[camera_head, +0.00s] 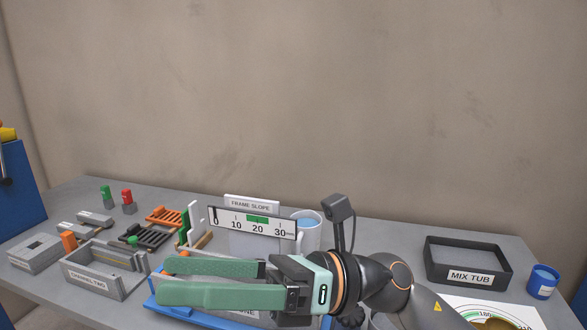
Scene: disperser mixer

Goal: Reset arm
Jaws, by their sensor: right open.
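My right arm comes in from the lower right. Its right gripper (166,279) points left, with two long green fingers apart and nothing seen between them. It hovers in front of a blue-edged tray (158,314) and hides much of it. Behind the gripper is a white gauge (252,223) marked 0 to 30 with a green band, under a "FRAME SLOPE" sign (250,203). A white cup (311,236) with blue contents stands right of the gauge, partly hidden. My left gripper is not in view.
A black "MIX TUB" tray (468,278), a blue jar (542,282) and a printed dial sheet (485,310) lie right. A "CHANNEL TWO" box (90,284), orange rack (164,217), red button (127,196) and grey box (36,253) lie left. A wall stands behind the table.

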